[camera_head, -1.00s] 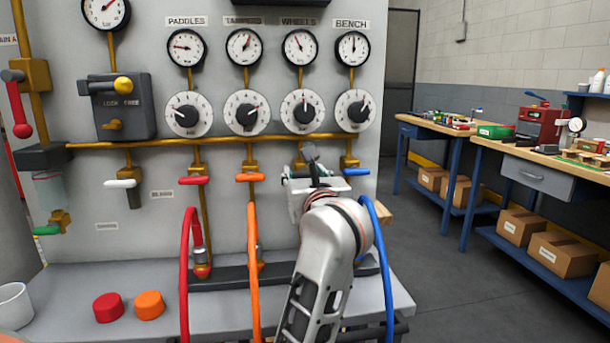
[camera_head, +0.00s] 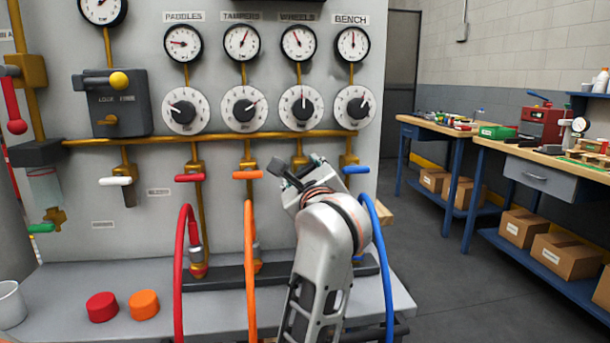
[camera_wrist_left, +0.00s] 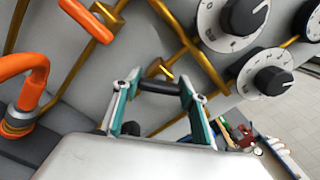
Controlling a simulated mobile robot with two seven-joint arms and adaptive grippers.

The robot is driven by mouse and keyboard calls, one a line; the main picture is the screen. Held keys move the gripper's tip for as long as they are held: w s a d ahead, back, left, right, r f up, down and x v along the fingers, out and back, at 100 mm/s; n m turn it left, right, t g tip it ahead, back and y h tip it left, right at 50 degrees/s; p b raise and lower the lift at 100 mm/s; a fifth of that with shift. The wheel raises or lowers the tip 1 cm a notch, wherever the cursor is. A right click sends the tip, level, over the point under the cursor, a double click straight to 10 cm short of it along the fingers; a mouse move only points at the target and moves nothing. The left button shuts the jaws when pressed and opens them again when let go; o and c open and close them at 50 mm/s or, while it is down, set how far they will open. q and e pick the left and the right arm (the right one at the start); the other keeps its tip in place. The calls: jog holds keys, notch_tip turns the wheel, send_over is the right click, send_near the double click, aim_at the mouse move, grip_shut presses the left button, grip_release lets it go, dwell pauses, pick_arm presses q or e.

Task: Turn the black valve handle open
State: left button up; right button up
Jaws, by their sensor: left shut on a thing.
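The black valve handle (camera_wrist_left: 160,86) is a short dark bar in the left wrist view. It lies between the two teal-sided fingers of my left gripper, which is shut on it. In the head view my left gripper (camera_head: 298,178) is at the wall panel, below the WHEELS dial and beside the orange handle (camera_head: 247,175). The gripper is tilted to the left there and hides much of the black handle and its brass valve. My right gripper is not in view.
Red (camera_head: 189,177) and blue (camera_head: 356,170) handles sit on neighbouring brass valves. Red (camera_head: 182,250), orange (camera_head: 249,265) and blue (camera_head: 384,270) hoses arch up near my arm. Red and orange caps (camera_head: 143,304) lie on the grey ledge. Free floor is at right.

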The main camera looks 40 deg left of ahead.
pick_arm(q)
jog(key=shift+f+n, duration=0.25)
jog(key=shift+n, duration=0.65)
jog(key=shift+w+n+b, duration=0.1)
jog(key=shift+n+b, duration=0.4)
jog(key=shift+n, duration=0.4)
jog(key=shift+n+b, duration=0.35)
jog(key=shift+n, duration=0.65)
jog(key=shift+n+b, duration=0.3)
jog(key=shift+n, duration=0.5)
jog(key=shift+n+b, duration=0.35)
jog(key=shift+n, duration=1.25)
jog(key=shift+r+n+b, duration=0.15)
jog(key=shift+n+b, duration=0.15)
jog(key=shift+n, duration=0.1)
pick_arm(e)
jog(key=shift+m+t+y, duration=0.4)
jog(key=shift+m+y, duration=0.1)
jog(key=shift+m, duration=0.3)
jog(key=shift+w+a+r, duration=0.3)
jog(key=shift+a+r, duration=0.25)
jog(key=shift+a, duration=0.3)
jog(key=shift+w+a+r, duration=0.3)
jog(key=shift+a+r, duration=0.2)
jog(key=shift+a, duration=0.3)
